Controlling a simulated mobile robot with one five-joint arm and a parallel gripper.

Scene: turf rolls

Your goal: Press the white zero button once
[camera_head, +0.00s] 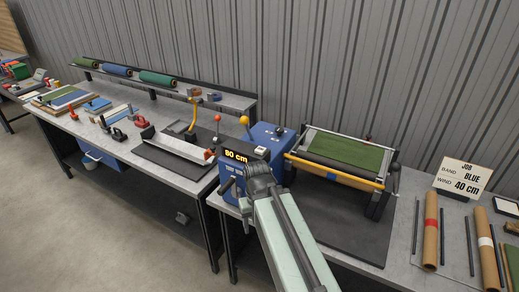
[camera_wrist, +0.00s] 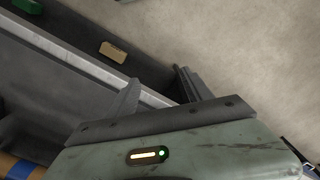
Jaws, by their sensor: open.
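A small white button (camera_head: 261,150) shows on top of the counter unit, just right of its display (camera_head: 236,156), which reads 80 cm. The display sits on a blue housing (camera_head: 236,188) with partly hidden lettering. My gripper (camera_head: 259,174) is in front of this unit, just below the button in the picture, and covers part of the housing. I cannot tell how far it is from the button. In the wrist view my gripper (camera_wrist: 158,80) has its two fingers apart with nothing between them. The button does not show in the wrist view.
A winder with green turf (camera_head: 345,150) and a yellow bar stands right of the counter. A yellow-knobbed lever (camera_head: 244,120) and a red-knobbed lever (camera_head: 217,118) rise close by. A job card (camera_head: 463,178) reads BLUE, 40 cm. Cardboard tubes (camera_head: 430,230) lie at right.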

